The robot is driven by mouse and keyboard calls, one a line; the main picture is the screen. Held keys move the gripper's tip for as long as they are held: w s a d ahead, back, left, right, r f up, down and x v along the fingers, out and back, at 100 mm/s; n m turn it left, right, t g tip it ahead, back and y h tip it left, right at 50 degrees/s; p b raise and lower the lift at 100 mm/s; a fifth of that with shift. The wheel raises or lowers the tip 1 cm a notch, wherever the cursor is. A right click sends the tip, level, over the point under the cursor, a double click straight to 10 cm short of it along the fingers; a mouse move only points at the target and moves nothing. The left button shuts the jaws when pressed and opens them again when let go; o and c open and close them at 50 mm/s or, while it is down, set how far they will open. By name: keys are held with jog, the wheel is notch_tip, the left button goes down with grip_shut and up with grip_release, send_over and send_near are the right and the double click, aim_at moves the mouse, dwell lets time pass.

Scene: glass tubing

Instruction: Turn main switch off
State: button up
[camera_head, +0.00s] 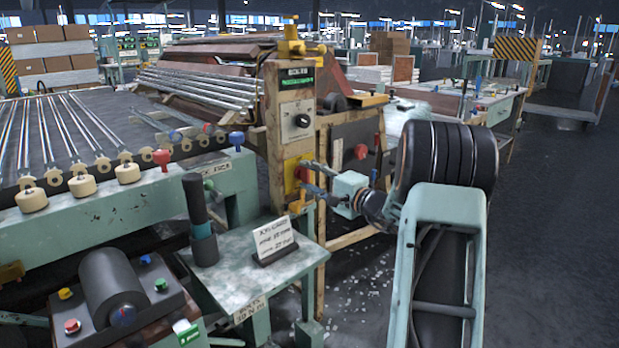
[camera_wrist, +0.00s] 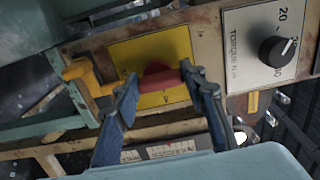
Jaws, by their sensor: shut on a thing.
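The main switch is a red handle (camera_wrist: 160,76) on a yellow plate (camera_wrist: 125,52), set in the worn beige post of the machine. In the head view the yellow plate (camera_head: 291,178) shows low on the post, with the red handle partly hidden by my fingers. My gripper (camera_head: 306,177) reaches it from the right. In the wrist view my gripper (camera_wrist: 160,80) has its two blue fingers on either side of the red handle, shut on it. The handle lies roughly across the plate in the wrist view. Its exact setting is hard to tell.
A torque dial with a black knob (camera_head: 302,121) sits above the switch. An orange-yellow lever (camera_wrist: 82,75) is close beside the plate. A small table with a sign card (camera_head: 273,240) and a dark upright cylinder (camera_head: 199,220) stands left of my gripper. Open floor lies to the right.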

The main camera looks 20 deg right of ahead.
jog(key=o, duration=1.2)
jog(key=shift+c, duration=0.2)
jog(key=v, duration=1.2)
